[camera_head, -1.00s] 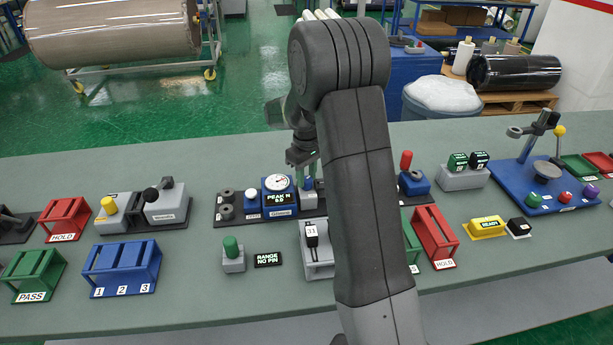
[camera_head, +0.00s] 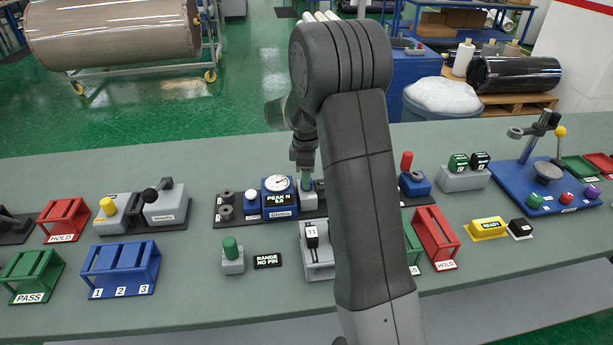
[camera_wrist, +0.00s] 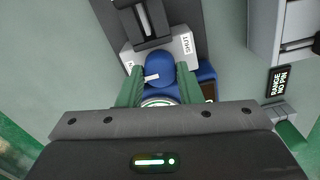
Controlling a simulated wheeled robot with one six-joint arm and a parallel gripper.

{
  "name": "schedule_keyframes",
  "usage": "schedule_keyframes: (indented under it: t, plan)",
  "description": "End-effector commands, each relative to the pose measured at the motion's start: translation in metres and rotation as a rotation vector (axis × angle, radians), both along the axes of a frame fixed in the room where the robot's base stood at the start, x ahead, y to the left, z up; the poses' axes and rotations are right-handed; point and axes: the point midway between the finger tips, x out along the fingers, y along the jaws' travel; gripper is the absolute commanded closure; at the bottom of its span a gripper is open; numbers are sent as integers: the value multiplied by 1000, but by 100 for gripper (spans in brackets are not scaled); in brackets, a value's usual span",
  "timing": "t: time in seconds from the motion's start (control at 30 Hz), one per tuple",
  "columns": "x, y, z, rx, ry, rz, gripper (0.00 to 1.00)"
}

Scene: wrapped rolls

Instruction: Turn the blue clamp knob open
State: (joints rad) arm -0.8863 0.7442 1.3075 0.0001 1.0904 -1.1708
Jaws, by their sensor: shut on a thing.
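The blue clamp knob (camera_wrist: 158,70) is a round blue cap with a white pointer line, on a grey block (camera_wrist: 183,48) with a "SHUT" label. In the wrist view the green fingers of my gripper (camera_wrist: 158,85) stand on either side of the knob and are shut on it. The white line points to the left, away from the "SHUT" label at the right. In the head view my gripper (camera_head: 306,178) reaches down onto the grey block (camera_head: 311,201) beside the gauge box; the knob is mostly hidden there by the fingers.
The blue gauge box (camera_head: 279,198) reads "PEAK N 0.0" and stands just left of my gripper. A green knob post (camera_head: 232,256) and a "RANGE NO PIN" display (camera_head: 267,261) are in front. A grey stand (camera_head: 318,262) with a black-topped tag is close in front.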

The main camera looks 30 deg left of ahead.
Motion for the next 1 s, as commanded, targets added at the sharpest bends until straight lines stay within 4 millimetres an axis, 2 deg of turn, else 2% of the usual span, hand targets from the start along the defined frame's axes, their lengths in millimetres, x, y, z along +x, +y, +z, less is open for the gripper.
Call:
schedule_keyframes:
  t: [0.57, 0.6, 0.7, 1.0]
  plan:
    - [1, 1, 2, 3, -3, 35, 91]
    - [1, 1, 2, 3, -3, 35, 64]
    - [1, 1, 1, 3, -3, 34, 46]
    - [0, 0, 2, 1, -2, 33, 46]
